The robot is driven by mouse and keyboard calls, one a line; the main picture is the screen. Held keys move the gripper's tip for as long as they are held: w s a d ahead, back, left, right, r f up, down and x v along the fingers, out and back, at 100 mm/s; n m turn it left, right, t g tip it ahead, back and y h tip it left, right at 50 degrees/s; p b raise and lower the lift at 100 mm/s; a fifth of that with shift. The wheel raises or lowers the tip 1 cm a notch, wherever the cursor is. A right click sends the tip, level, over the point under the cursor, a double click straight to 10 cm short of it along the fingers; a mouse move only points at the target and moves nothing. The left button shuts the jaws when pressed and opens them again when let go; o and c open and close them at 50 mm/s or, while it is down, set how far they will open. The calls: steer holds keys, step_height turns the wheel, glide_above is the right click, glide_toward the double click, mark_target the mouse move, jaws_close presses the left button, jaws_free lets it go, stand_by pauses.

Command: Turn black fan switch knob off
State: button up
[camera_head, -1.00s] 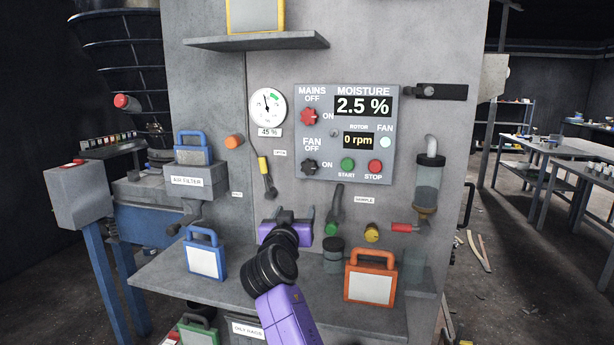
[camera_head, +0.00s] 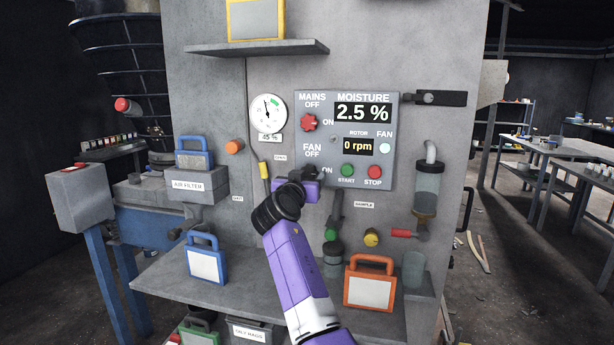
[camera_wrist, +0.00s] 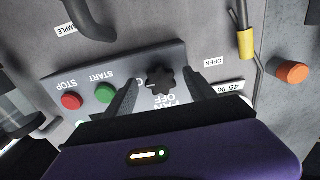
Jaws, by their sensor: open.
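The black fan switch knob (camera_wrist: 160,81) is lobed and sits on the grey control panel (camera_wrist: 55,80) in the wrist view, where the panel lettering appears upside down. The fan off label beside it is partly covered. My gripper (camera_wrist: 160,92) is open, with one dark finger on each side of the knob. A gap shows between the knob and the fingers, and it is not shut on the knob. In the head view my purple gripper (camera_head: 310,176) is at the panel's lower left and hides the knob. I cannot tell which way the knob points.
The red mains knob (camera_head: 309,123) is above my gripper. The green start button (camera_head: 347,171) and red stop button (camera_head: 374,171) are close to its right. A gauge (camera_head: 268,113) and a yellow-handled lever (camera_head: 264,170) are left. Below is a shelf (camera_head: 165,275) with blue and orange cases.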

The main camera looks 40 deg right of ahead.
steer(key=shift+d, duration=0.1)
steer(key=c, duration=1.4)
steer(key=shift+o, duration=0.2)
steer(key=n, duration=0.4)
steer(key=n+p, duration=0.1)
steer(key=n, duration=0.3)
steer(key=shift+r+n, duration=0.1)
steer(key=shift+n, duration=0.2)
steer(key=n+p, duration=0.2)
steer(key=n, duration=0.2)
steer(key=shift+r+p, duration=0.1)
steer(key=shift+p, duration=0.2)
steer(key=n+p, duration=0.2)
steer(key=n, duration=0.3)
steer(key=shift+p, duration=0.4)
steer(key=shift+f+n, duration=0.2)
steer(key=shift+n, duration=0.1)
